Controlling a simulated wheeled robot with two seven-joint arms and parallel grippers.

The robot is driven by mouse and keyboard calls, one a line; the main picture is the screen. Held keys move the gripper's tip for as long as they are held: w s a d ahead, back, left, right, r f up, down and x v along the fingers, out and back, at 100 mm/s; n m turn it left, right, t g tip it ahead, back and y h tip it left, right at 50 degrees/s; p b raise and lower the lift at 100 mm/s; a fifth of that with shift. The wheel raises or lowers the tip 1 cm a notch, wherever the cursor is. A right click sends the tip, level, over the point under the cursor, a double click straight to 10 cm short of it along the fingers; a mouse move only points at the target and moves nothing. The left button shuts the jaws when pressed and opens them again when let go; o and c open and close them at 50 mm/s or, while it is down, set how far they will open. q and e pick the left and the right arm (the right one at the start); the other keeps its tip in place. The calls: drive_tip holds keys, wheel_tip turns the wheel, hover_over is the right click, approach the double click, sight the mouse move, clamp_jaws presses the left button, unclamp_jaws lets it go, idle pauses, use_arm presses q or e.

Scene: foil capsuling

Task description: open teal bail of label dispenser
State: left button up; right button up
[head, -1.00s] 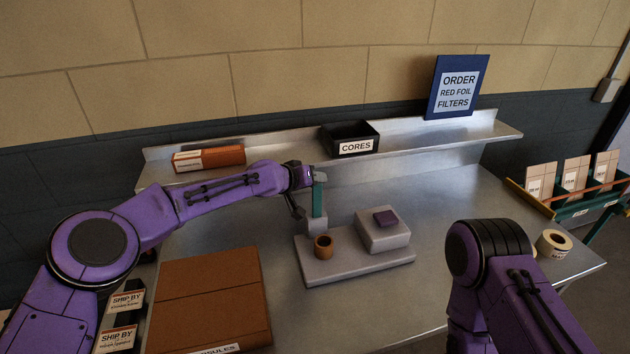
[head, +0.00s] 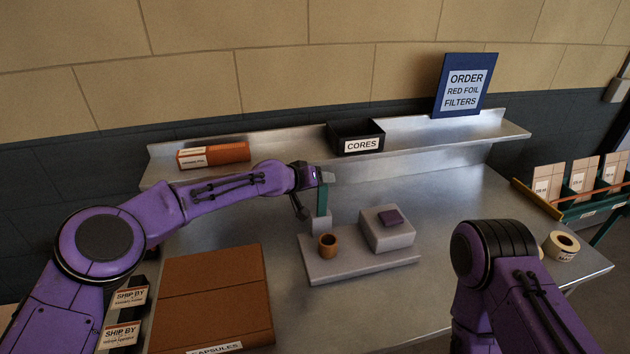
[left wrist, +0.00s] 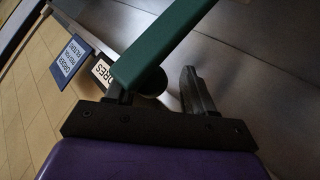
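A teal-green bar (head: 322,203), which looks like the bail, stands upright from a grey post (head: 320,224) at the back left of a grey base plate (head: 345,270). My left gripper (head: 314,192) is at the bar's upper part. In the left wrist view the bar (left wrist: 165,42) runs diagonally across the near side of one finger. The two fingers of my left gripper (left wrist: 160,92) are spread apart there. I cannot tell whether they touch the bar. My right arm is at the lower right, but its gripper is out of view.
A brown capsules box (head: 212,290) lies left. A black cores bin (head: 356,136) is on the shelf. A label roll (head: 561,246) is at the right.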

use_arm(q)
drive_tip(key=b+v, duration=0.3)
drive_tip(key=v, duration=0.7)
drive_tip(key=shift+r, duration=0.15)
drive_tip(key=shift+s+a, duration=0.1)
drive_tip(key=shift+s, duration=0.1)
